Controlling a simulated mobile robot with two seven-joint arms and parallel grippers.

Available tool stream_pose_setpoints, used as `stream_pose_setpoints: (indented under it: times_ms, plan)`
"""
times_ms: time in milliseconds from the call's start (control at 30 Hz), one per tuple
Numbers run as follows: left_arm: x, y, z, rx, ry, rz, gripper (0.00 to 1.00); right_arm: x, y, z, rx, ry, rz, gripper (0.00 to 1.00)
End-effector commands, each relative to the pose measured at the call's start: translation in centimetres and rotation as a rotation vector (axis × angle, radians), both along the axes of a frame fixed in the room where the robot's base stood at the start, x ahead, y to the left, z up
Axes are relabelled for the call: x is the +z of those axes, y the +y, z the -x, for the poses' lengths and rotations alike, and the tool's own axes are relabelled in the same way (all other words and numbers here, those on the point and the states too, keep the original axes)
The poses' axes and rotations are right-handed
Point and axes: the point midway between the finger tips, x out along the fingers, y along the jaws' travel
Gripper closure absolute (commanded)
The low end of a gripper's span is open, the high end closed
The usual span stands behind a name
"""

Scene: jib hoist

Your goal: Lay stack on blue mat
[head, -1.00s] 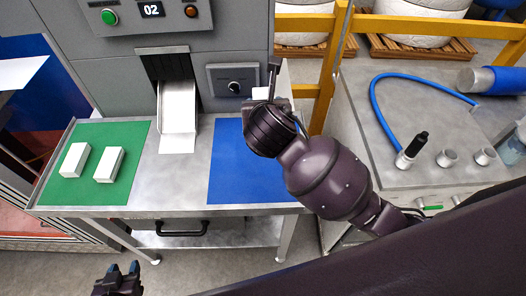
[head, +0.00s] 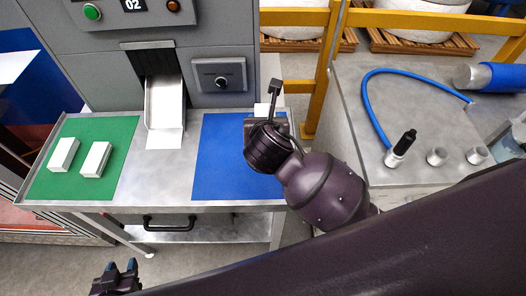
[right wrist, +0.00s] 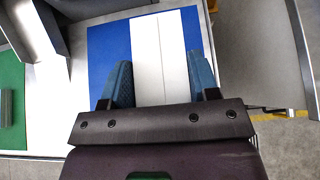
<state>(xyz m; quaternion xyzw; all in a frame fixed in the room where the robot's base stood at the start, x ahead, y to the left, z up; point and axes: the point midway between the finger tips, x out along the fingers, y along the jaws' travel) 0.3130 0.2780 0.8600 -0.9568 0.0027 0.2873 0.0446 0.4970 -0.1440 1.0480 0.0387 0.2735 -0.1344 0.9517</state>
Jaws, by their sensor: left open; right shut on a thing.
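The blue mat (head: 222,160) lies on the right part of the metal table. My right gripper (right wrist: 161,78) is shut on a white stack (right wrist: 160,40), with one blue finger on each side. In the right wrist view the stack covers the middle of the blue mat (right wrist: 106,48); whether it touches the mat I cannot tell. In the head view only a small white piece of the stack (head: 262,108) shows behind the wrist. My left gripper (head: 122,268) is open and empty at the bottom left, in front of the table.
Two white stacks lie on the green mat (head: 115,130) at the table's left. A white chute (head: 164,108) comes down from the grey machine between the mats. A yellow rail (head: 322,70) and a bench (head: 350,110) with a blue hose stand to the right.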

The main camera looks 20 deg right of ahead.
Motion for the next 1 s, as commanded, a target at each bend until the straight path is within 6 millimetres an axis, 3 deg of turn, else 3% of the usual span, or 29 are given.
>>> stream_pose_setpoints:
  times_ms: [333,800,1000]
  plan:
    - [0.0,0.0,0.0,0.0,0.0,0.0,0.57,-7.2,0.0,0.1,-0.001,0.003,0.002,0.7]
    - [0.1,0.0,0.0,0.0,-0.001,0.0,0.57,-11.9,0.0,0.0,-0.001,0.002,0.002,0.7]
    - [0.2,0.0,0.0,0.0,-0.001,0.0,0.57,-12.8,0.0,0.0,0.001,-0.001,0.001,0.7]
